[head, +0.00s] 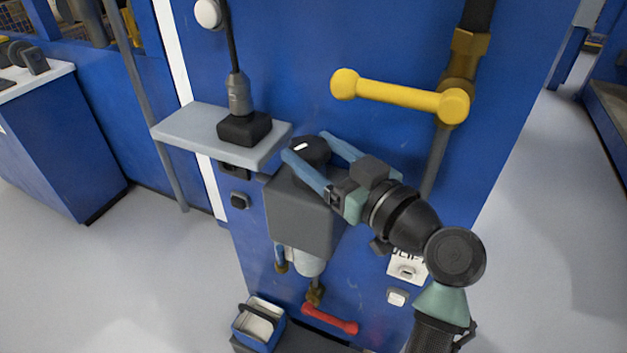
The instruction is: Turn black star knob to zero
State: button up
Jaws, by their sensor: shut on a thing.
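The black star knob (310,150) sits on top of a dark grey box (301,214) fixed to the blue machine panel. A white mark shows on the knob's top. My gripper (305,152) reaches in from the right, with one blue finger on each side of the knob, and is shut on it. The near finger hides part of the knob and of the box's top. I cannot make out a scale or a zero mark.
A grey shelf (180,130) with a black-based lever (240,110) stands left of the box. A yellow handle (395,94) on a pipe is above my arm. Below are a red handle (330,319) and a small blue bin (244,333). Open floor lies at both sides.

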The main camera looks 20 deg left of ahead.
jog(key=n+g+b, duration=0.1)
jog(key=n+g+y+b, duration=0.1)
jog(key=g+b, duration=0.1)
jog(key=g, duration=0.1)
jog(key=shift+w+d+f+n+y+b, duration=0.1)
jog(key=shift+w+f+n+y+b, duration=0.2)
jog(key=shift+n, duration=0.1)
jog(key=shift+r+n+g+y+b, duration=0.15)
jog(key=shift+n+g+b, duration=0.45)
jog(key=shift+g, duration=0.35)
jog(key=shift+r+n+g+y+b, duration=0.15)
jog(key=shift+n+g+b, duration=0.4)
jog(key=shift+g, duration=0.4)
jog(key=shift+n+g, duration=0.25)
jog(key=shift+g, duration=0.05)
jog(key=o, duration=1.1)
